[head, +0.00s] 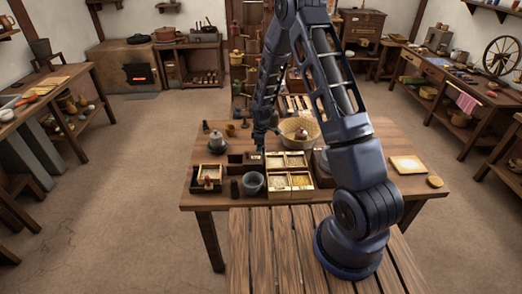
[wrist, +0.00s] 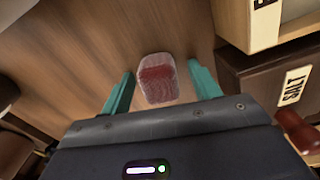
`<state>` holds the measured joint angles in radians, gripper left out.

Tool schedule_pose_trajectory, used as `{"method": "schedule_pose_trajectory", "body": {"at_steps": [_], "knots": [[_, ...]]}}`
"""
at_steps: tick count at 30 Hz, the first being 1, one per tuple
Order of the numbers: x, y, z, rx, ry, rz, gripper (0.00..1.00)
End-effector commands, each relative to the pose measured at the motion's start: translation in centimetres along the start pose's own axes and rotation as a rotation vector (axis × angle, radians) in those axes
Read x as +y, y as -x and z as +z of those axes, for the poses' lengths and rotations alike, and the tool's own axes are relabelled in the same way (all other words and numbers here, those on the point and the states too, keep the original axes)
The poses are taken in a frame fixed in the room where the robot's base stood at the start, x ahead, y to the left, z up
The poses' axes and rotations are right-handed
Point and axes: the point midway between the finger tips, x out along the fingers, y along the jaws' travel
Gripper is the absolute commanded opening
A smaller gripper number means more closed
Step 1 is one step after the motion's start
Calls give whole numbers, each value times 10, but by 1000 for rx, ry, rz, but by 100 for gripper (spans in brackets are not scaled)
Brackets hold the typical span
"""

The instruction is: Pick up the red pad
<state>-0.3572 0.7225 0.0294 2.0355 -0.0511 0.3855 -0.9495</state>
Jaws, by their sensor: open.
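The red pad (wrist: 157,85) shows in the wrist view as a small rounded piece, dark red with a pale, whitish border. It lies on a brown wooden surface (wrist: 95,55). My gripper (wrist: 161,70) is open, with one teal finger on each side of the pad and a visible gap at both sides. Whether the fingertips are down at the pad's height I cannot tell. In the head view my gripper (head: 259,149) is low over the table (head: 352,188), among small boxes and pots. I cannot make out the pad there.
In the wrist view a dark box labelled SALT (wrist: 270,85) and a pale wooden box (wrist: 238,25) stand close on the right. In the head view a divided wooden box (head: 289,172), a grey-blue pot (head: 253,182) and a wide bowl (head: 299,130) stand near my gripper.

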Motion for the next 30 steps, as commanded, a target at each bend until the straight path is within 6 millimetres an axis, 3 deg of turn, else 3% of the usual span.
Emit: {"method": "schedule_pose_trajectory", "body": {"at_steps": [4, 5, 12, 23, 30], "knots": [[0, 0, 0, 0, 0, 1, 62], [0, 0, 0, 0, 0, 1, 58], [0, 1, 0, 0, 0, 1, 14], [1, 7, 0, 1, -1, 2, 14], [2, 43, 0, 3, -2, 5, 14]]}}
